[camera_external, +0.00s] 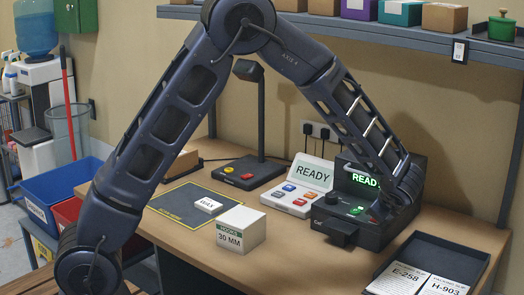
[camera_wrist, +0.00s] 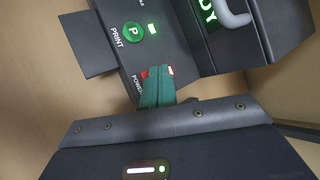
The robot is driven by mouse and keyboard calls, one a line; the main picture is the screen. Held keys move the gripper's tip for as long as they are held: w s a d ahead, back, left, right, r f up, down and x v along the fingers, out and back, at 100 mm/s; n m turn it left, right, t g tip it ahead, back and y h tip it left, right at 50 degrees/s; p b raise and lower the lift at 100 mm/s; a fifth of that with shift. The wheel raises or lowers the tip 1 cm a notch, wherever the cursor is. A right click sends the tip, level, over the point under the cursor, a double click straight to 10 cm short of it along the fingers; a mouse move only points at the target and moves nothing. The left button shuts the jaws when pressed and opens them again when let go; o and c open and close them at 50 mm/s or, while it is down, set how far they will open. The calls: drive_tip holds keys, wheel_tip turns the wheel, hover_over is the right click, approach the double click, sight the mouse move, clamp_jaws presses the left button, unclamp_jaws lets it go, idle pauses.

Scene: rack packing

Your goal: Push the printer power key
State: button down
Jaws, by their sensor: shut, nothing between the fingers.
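The black label printer (camera_external: 376,236) stands at the right of the desk, its screen reading READY. In the wrist view its panel shows a green PRINT button (camera_wrist: 133,34) and a small lit green light. The red power key (camera_wrist: 144,74) sits beside the partly covered POWER label. My gripper (camera_wrist: 157,76) is shut and empty, its green fingertips over the power key and hiding most of it. I cannot tell whether they touch or press it. In the external view my arm's end covers the printer's right side, and the fingertips and key are not clear.
A keypad with a READY display (camera_external: 305,180) stands left of the printer. A white box (camera_external: 241,230) and a dark tray with paper slips (camera_external: 440,256) lie on the desk. A scanner stand (camera_external: 262,125) is behind. A shelf (camera_external: 400,38) runs above.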

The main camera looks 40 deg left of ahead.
drive_tip(key=shift+r, duration=0.35)
drive_tip(key=shift+r, duration=0.1)
drive_tip(key=shift+r, duration=2.9)
drive_tip(key=shift+a, duration=0.1)
drive_tip(key=s+a+r+n+g+h, duration=0.1)
drive_tip(key=s+a+r+n+g, duration=0.1)
drive_tip(key=s+a+r+n, duration=0.55)
drive_tip(key=s+a+r+n+g+h, duration=0.1)
drive_tip(key=s+a+r+n, duration=0.1)
drive_tip(key=s+a+r, duration=0.9)
drive_tip(key=s+a+f+n+h, duration=0.1)
drive_tip(key=s+a+n, duration=0.3)
drive_tip(key=s, duration=0.7)
drive_tip(key=s+a+f+n+h, duration=0.1)
drive_tip(key=s+a+n+h, duration=0.2)
drive_tip(key=s, duration=0.8)
drive_tip(key=a+n, duration=0.2)
drive_tip(key=a, duration=0.2)
drive_tip(key=shift+s+f+t, duration=0.15)
drive_tip(key=shift+f+t, duration=0.2)
drive_tip(key=shift+t, duration=0.05)
